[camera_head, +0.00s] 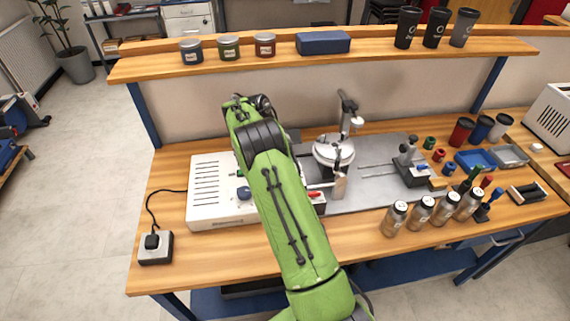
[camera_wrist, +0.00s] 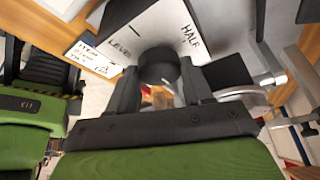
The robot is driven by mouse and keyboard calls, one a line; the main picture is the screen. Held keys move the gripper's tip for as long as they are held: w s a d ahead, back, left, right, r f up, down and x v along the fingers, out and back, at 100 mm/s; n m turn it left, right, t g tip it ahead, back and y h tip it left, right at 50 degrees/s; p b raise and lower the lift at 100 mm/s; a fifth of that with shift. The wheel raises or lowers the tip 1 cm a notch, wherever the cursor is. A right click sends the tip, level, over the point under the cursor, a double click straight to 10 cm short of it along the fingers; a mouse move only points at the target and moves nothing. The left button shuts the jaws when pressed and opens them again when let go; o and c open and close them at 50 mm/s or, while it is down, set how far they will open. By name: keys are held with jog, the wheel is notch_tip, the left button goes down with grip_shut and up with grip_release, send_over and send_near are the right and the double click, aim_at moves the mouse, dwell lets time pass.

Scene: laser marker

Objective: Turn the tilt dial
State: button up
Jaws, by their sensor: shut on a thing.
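The tilt dial is a black round knob (camera_wrist: 158,66) on a white plate (camera_wrist: 150,28) marked "LEVEL" and "HALF", in the wrist view. My gripper (camera_wrist: 158,86) has its two dark fingers on either side of the knob and is shut on it. In the head view my green arm covers the gripper and I cannot make out the dial. The fixture with a pale round disc (camera_head: 331,150) stands on the grey plate, just right of my arm.
A white control box (camera_head: 208,200) is left of my arm. A shelf (camera_head: 390,58) with tins and cups runs behind. The front left wood is mostly clear.

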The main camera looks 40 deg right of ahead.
jog(key=o, duration=1)
jog(key=p+v, duration=0.6)
jog(key=v, duration=0.9)
jog(key=shift+w+a+r+p, duration=0.2)
jog(key=shift+r+p, duration=0.1)
jog(key=shift+p, duration=0.1)
